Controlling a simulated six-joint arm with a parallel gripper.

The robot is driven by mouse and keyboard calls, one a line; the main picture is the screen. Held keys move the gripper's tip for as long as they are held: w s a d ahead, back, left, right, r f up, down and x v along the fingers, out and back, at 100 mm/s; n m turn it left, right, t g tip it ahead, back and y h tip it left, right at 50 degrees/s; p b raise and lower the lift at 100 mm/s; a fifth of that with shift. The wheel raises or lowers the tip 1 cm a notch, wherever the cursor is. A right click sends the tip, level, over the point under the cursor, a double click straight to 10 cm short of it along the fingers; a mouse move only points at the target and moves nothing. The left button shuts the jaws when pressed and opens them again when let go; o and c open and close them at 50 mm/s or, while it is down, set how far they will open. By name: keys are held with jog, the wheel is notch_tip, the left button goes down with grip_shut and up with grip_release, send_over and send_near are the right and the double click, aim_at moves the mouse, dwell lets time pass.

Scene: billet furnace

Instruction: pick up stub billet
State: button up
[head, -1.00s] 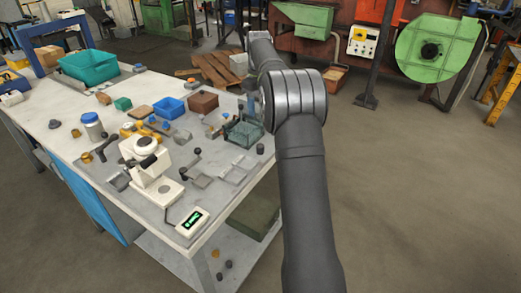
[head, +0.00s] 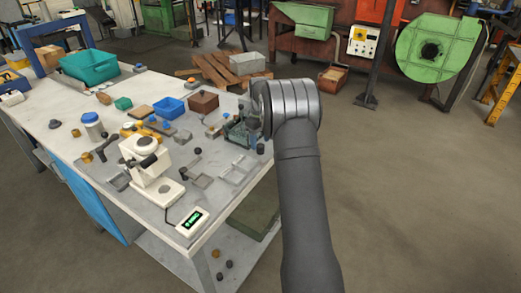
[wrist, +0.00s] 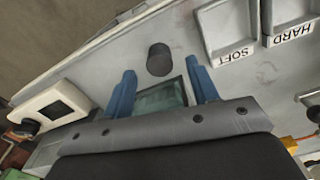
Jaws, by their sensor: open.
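The stub billet (wrist: 159,60), a short dark cylinder, stands on the grey bench top in the wrist view. It is just beyond my fingertips and roughly between their lines. My gripper (wrist: 164,76) is open, with its two blue fingers apart and nothing held. In the head view a small dark cylinder (head: 260,148), apparently the same billet, is near the bench's right edge. My arm hides most of the gripper there.
Shallow trays marked SOFT (wrist: 228,30) and HARD (wrist: 290,18) lie right of the billet. A white-framed device (wrist: 55,108) is at left. The bench edge drops to floor nearby.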

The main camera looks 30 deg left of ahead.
notch_tip(320, 180, down, 3)
jog(key=shift+r, duration=0.15)
jog(key=shift+c, duration=0.4)
jog(key=shift+r, duration=0.1)
grip_shut()
